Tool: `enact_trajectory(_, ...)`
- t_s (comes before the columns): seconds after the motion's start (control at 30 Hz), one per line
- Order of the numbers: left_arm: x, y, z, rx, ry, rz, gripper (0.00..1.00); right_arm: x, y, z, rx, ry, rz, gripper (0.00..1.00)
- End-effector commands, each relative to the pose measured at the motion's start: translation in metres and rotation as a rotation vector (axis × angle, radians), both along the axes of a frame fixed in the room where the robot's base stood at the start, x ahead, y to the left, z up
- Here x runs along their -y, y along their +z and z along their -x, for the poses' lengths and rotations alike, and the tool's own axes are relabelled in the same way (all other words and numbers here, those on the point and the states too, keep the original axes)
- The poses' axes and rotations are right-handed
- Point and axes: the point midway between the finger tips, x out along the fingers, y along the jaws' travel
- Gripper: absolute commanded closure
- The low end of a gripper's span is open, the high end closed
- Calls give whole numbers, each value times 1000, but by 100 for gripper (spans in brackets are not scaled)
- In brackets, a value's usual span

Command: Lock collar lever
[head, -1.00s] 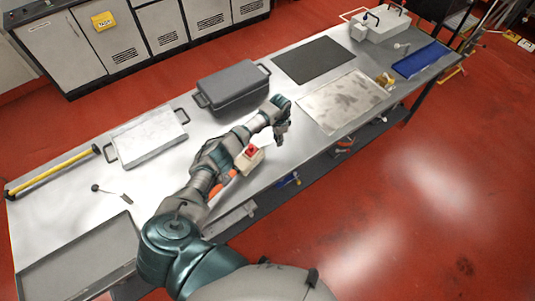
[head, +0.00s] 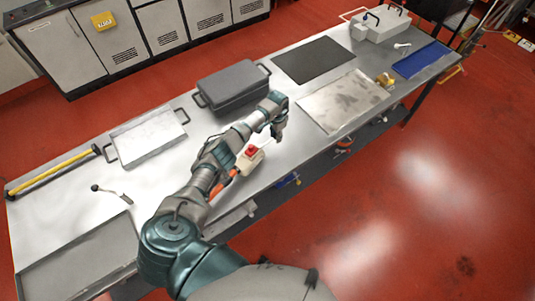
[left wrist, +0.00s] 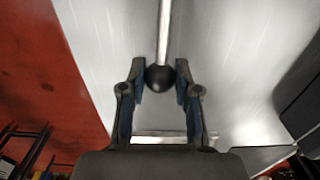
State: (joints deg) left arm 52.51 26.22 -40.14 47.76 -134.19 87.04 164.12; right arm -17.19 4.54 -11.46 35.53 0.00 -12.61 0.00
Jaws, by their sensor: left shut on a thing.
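My left gripper (head: 279,136) is low over the front part of the metal bench in the head view. In the left wrist view the gripper (left wrist: 160,92) is shut on a black ball knob (left wrist: 160,78), with one finger on each side. A straight metal lever rod (left wrist: 164,30) runs from the knob out of the top of that view. Its other end and any collar are not visible there. In the head view the knob is too small and hidden to make out. A light box with a red top (head: 251,151) sits beside my left forearm. My right gripper is not in view.
A dark lidded box (head: 233,85) stands behind my left arm. A pale handled tray (head: 148,138) and a loose black-knobbed lever (head: 112,192) lie left. A black mat (head: 314,60), a metal plate (head: 343,101) and a blue tray (head: 422,60) lie right.

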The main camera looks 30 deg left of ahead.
Motion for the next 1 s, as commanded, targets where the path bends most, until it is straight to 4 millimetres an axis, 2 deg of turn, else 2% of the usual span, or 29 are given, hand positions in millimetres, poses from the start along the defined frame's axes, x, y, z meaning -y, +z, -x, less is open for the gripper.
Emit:
enact_trajectory(0.67, -7, 0, -2, 0, 90, 0, 100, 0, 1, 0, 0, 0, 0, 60)
enact_trajectory(0.7, -7, 0, -2, 0, 89, 0, 64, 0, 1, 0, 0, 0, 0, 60)
enact_trajectory(0.77, -7, 0, -2, 0, 89, 0, 49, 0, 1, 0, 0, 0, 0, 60)
enact_trajectory(0.8, -7, 0, -2, 0, 89, 0, 46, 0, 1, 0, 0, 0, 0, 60)
enact_trajectory(1.0, -7, 0, -2, 0, 88, 0, 46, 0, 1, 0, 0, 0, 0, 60)
